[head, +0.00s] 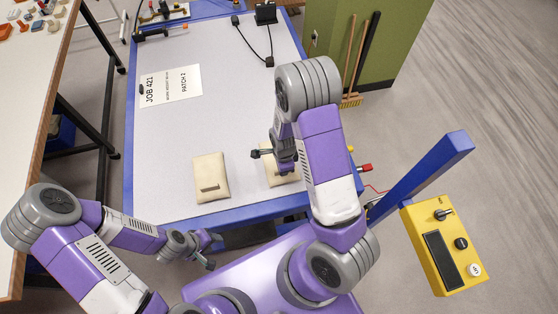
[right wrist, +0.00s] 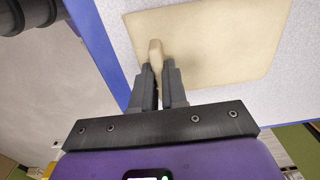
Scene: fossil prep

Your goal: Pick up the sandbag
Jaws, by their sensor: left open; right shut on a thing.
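Two beige sandbags lie on the table near its front edge. The left sandbag (head: 211,172) is in full view, with a brown strip on its top. The right sandbag (head: 272,177) is partly hidden under my right arm in the head view. In the right wrist view, a sandbag (right wrist: 225,45) lies flat under my right gripper (right wrist: 161,80), which is shut on the raised beige tab (right wrist: 155,50) of that bag. My left gripper (head: 208,252) is open and empty, low in front of the table's front edge.
The blue-edged table (head: 160,130) has a paper sign (head: 170,86) reading JOB 421 and is mostly clear in the middle. A black device with a cable (head: 265,14) is at the back. A yellow control box (head: 443,245) stands at the right.

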